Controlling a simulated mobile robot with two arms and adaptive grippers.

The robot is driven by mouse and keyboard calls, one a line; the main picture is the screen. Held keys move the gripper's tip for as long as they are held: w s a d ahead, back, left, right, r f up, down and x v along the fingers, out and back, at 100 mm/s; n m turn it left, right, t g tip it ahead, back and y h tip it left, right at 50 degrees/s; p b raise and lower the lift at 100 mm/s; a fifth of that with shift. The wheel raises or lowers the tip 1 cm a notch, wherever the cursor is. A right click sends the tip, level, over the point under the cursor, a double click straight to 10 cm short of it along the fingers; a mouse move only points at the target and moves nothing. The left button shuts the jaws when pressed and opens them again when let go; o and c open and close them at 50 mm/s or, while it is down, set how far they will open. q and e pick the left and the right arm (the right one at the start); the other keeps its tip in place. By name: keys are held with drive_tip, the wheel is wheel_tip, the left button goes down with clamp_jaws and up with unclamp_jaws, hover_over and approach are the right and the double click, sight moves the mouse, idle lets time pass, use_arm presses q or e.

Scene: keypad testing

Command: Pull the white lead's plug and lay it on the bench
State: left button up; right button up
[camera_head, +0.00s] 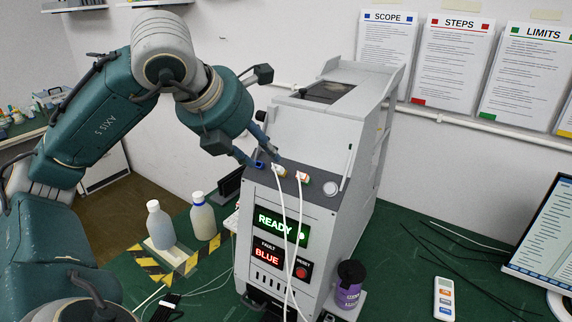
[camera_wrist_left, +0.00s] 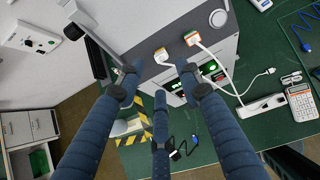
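The grey tester (camera_head: 325,140) stands on the green bench (camera_head: 400,270). A white lead hangs from each down the tester's front. My left gripper (camera_head: 266,150) is above the panel, close to the yellowish plug. Its fingers (camera_wrist_left: 158,80) are spread, with nothing seen between them. My right gripper is out of view.
Two bottles (camera_head: 160,226) stand left of the tester near a yellow-black striped mark (camera_head: 150,264). A purple tub (camera_head: 349,285) stands by its right front corner. A white remote (camera_head: 444,299) and a monitor (camera_head: 545,240) are further right. Bench between holds thin leads.

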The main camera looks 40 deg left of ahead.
sight(276, 166)
use_arm(q)
drive_tip(key=b+x, duration=0.1)
drive_tip(key=x, duration=0.6)
drive_tip(key=shift+s+d+f+b, duration=0.1)
drive_tip(key=shift+b, duration=0.3)
drive_tip(key=shift+x, duration=0.85)
clamp_jaws()
drive_tip(key=shift+r, duration=0.25)
drive_tip(key=shift+p+v, duration=0.5)
drive_tip(key=shift+v, duration=2.35)
drive_tip(key=shift+f, duration=0.1)
